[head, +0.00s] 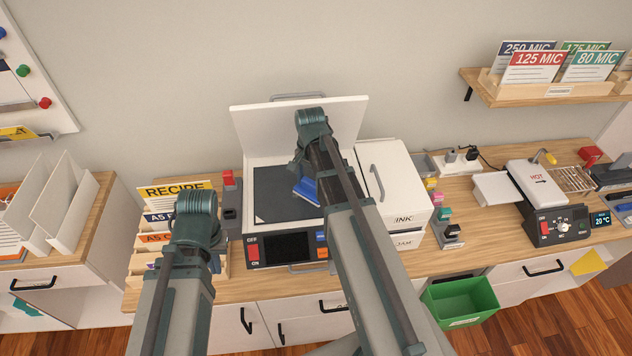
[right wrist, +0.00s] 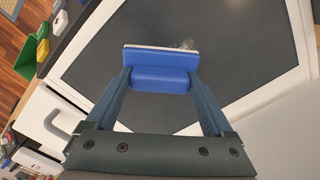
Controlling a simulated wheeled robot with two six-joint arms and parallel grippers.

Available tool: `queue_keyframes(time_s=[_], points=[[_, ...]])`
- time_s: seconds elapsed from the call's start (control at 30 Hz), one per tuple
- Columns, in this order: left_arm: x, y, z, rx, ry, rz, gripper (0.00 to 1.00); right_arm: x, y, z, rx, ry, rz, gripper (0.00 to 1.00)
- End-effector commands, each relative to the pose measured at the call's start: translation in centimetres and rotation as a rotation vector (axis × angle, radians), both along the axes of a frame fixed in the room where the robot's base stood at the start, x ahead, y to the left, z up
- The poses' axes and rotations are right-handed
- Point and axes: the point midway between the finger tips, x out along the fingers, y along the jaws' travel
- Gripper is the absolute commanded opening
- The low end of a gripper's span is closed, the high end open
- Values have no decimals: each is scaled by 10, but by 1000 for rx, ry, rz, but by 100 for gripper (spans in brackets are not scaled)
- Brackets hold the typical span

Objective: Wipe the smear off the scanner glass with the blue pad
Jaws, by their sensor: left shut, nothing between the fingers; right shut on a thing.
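The blue pad (right wrist: 160,58) is held between the two fingers of my right gripper (right wrist: 162,80), which is shut on its grip block. In the head view the pad (head: 306,190) is over the dark scanner glass (head: 272,190), partly covered by my right arm. A small pale smear (right wrist: 186,44) shows on the glass just beyond the pad's far edge in the right wrist view. I cannot tell whether the pad touches the glass. My left gripper (head: 214,262) is shut and empty in front of the folder rack, mostly hidden by its arm.
The scanner lid (head: 250,125) stands open against the wall. A white ink cabinet (head: 395,185) stands close to the scanner's right. A folder rack (head: 150,262) is at its left. A green bin (head: 460,300) sits below the counter's front, and a hot laminator (head: 540,190) stands further right.

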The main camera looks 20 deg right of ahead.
Motion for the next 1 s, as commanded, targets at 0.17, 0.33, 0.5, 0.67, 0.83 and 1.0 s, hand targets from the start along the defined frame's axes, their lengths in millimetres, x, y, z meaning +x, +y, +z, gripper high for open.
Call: queue_keyframes(time_s=[0.17,0.33,0.5,0.67,0.83,1.0], points=[[0,0,-2,0,0,0,0,5,15,-2,0,0,2,34],[0,0,-2,0,0,0,0,6,21,-2,1,0,1,35],[0,0,-2,0,0,0,0,7,24,-2,3,-1,1,35],[0,0,-1,0,0,0,0,10,33,-1,3,-1,2,34],[0,0,0,0,0,0,0,13,47,0,3,-1,2,34],[0,0,0,0,0,0,0,15,55,0,1,0,1,34]])
